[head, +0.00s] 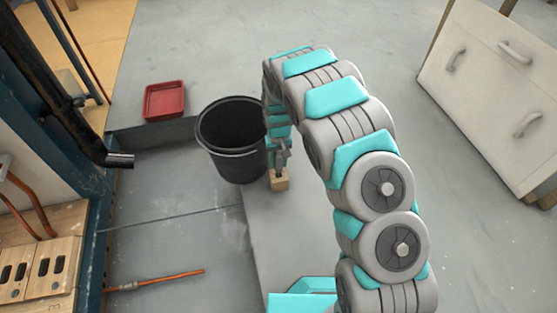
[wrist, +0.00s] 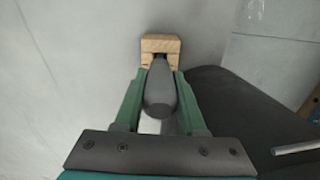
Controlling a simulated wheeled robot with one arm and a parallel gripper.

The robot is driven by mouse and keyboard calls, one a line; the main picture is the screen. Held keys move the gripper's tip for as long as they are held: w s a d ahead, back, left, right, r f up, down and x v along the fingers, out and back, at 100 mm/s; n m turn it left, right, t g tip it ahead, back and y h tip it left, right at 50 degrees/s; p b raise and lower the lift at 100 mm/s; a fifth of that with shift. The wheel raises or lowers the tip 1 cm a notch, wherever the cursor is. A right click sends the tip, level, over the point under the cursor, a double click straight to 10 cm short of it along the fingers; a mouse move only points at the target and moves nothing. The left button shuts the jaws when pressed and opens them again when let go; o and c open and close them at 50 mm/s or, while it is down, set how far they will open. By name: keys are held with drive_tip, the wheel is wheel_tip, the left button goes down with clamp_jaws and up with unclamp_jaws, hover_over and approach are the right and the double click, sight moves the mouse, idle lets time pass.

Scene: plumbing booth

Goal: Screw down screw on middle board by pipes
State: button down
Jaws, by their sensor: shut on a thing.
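My gripper (head: 279,155) points down beside a black bucket. In the wrist view its green fingers (wrist: 160,88) are closed around a dark grey, rounded tool (wrist: 160,92), perhaps a screwdriver handle. A small pale wooden block (wrist: 161,45) is at the far end of the fingers; it also shows under the gripper in the head view (head: 279,182). I cannot tell whether the block touches the tool. Wooden boards with dark slots (head: 40,268) are at the lower left, apart from my gripper, near copper pipes (head: 33,196). I cannot make out a screw there.
The black bucket (head: 222,165) stands just left of my gripper. A red tray (head: 165,101) lies behind it. A copper pipe (head: 168,279) lies on the floor in front. A dark blue frame (head: 45,125) stands at left, a white drawer cabinet (head: 490,90) at right. Grey floor between is open.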

drive_tip(key=shift+c, duration=2.1)
unclamp_jaws()
